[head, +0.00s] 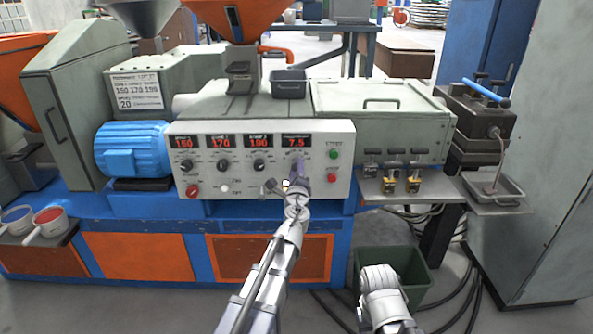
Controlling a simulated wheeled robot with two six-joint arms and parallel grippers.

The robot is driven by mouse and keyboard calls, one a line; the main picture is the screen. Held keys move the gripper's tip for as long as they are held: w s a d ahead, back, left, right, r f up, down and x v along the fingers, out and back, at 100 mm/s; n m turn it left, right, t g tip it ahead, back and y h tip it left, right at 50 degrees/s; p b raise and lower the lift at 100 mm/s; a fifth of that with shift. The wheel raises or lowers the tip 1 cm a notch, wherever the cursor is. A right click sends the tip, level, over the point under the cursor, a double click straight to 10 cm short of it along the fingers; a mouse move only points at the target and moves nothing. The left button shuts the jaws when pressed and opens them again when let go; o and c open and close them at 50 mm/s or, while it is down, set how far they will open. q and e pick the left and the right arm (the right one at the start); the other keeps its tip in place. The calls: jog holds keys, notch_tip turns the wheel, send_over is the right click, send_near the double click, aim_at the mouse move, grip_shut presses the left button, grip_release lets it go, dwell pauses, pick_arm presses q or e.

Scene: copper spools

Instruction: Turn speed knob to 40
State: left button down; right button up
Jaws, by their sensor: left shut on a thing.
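A white control panel (255,185) on the machine has a row of red digital displays and black knobs. The rightmost display (296,141) reads about 7.5. My left gripper (297,176) reaches up to the panel below that display and is shut on the speed knob there. The knob itself is mostly hidden behind the gripper. Three other knobs (222,163) sit in the row to the left, under displays reading about 160, 170 and 190. My right arm shows at the bottom right, well away from the panel; its gripper cannot be made out.
A green button (333,154) and a red button (332,178) sit right of my left gripper. A green bin (405,262) stands on the floor near my right arm. A paper sign (137,89) hangs at the left.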

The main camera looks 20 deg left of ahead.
pick_arm(q)
jog(key=shift+m, duration=0.7)
jog(key=shift+c, duration=2.1)
grip_release()
jog(key=shift+s, duration=0.1)
jog(key=v, duration=0.7)
jog(key=shift+s, duration=0.3)
jog(key=shift+d, duration=0.1)
